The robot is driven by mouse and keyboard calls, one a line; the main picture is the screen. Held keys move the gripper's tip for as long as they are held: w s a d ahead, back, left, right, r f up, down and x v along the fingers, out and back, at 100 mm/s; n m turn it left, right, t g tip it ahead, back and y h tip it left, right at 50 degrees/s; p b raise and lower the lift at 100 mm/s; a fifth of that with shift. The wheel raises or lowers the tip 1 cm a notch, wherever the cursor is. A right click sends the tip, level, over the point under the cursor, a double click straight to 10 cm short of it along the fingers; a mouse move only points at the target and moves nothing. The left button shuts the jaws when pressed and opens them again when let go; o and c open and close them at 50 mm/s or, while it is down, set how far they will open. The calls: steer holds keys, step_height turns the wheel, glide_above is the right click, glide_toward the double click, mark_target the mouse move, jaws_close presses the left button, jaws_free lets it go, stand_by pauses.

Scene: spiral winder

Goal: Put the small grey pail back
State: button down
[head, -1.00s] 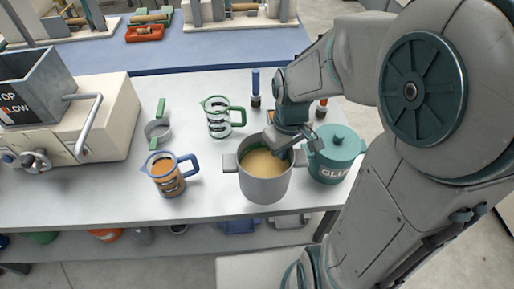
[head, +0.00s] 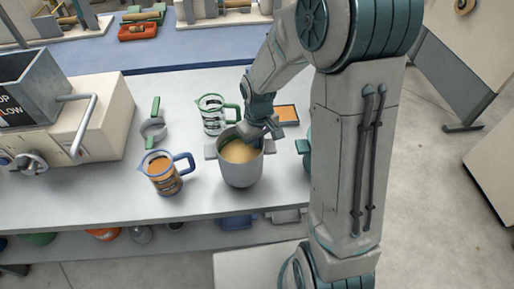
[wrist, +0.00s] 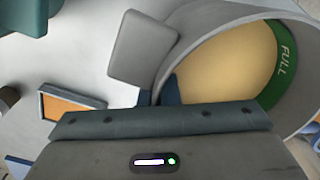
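The small grey pail (head: 241,174) has two side tabs and holds tan liquid. It is upright over the middle of the white table, and I cannot tell whether its base touches the top. My gripper (head: 262,134) is at its back right rim. In the wrist view the pail (wrist: 188,45) fills the upper right, with one grey tab and a green band marked FULL inside. My gripper (wrist: 160,97) shows dark blue fingers on either side of the pail's wall, shut on it. The fingertips are partly hidden.
A blue-handled jug (head: 163,178) stands left of the pail, and a green-handled jug (head: 215,118) close behind it. A green-handled strainer (head: 153,127) and a crank machine (head: 75,125) are further left. An orange-topped tray (head: 287,115) lies behind right. My arm mostly hides a teal pot (head: 307,158).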

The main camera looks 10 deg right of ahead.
mark_target(241, 157)
steer(key=shift+f, duration=1.3)
steer(key=shift+f, duration=0.1)
steer(key=shift+f, duration=0.15)
steer(key=c, duration=1.7)
jaws_free()
